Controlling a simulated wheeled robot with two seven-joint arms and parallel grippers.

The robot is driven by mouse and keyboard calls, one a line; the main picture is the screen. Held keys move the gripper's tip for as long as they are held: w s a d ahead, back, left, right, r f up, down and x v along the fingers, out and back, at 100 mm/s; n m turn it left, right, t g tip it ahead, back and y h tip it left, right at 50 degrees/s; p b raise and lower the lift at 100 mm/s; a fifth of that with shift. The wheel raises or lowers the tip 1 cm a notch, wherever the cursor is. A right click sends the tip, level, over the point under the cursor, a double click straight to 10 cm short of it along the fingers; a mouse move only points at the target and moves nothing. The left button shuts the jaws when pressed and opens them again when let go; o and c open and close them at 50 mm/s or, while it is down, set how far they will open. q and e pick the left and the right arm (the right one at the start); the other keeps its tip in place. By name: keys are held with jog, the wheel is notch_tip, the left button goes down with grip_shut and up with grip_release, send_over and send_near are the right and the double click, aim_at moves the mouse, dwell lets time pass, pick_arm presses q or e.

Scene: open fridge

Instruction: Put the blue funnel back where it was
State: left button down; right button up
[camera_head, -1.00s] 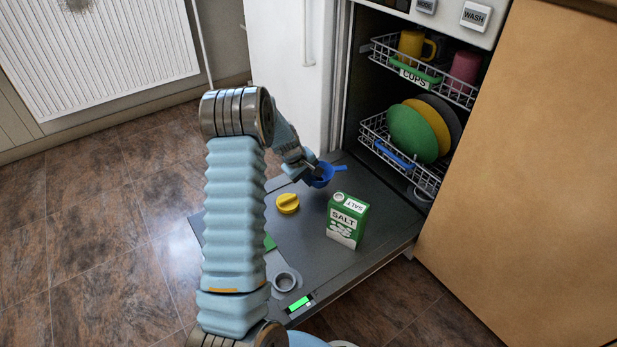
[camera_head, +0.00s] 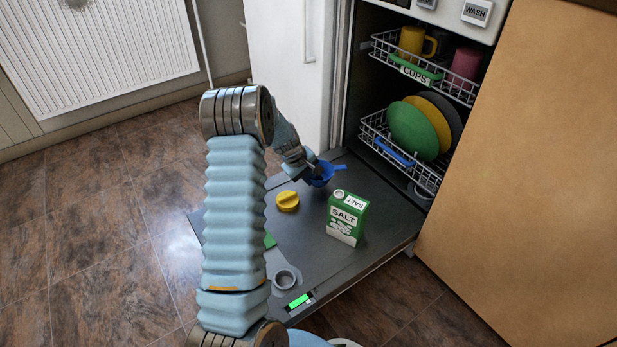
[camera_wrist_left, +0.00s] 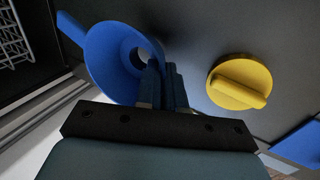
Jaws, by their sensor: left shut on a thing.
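The blue funnel (camera_head: 322,174) is at the far left part of the open dishwasher door. It also shows in the left wrist view (camera_wrist_left: 105,62), with its wide mouth and the hole in it facing the camera and its handle pointing to the upper left. My left gripper (camera_head: 312,168) is shut on the funnel's rim, and its fingers (camera_wrist_left: 165,85) cover part of it. I cannot tell whether the funnel touches the door. My right gripper is not in view.
The racks hold plates (camera_head: 413,131) and cups (camera_head: 411,41). A wooden panel (camera_head: 530,170) stands at right.

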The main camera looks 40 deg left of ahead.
pick_arm(q)
jog(key=shift+f+b, duration=0.3)
jog(key=shift+f, duration=0.15)
jog(key=c, duration=1.2)
grip_release()
jog(key=shift+o, duration=0.2)
jog(key=p+v, duration=0.3)
jog(key=v, duration=1)
jog(key=shift+r+p, duration=0.35)
jog(key=shift+s+r, duration=0.1)
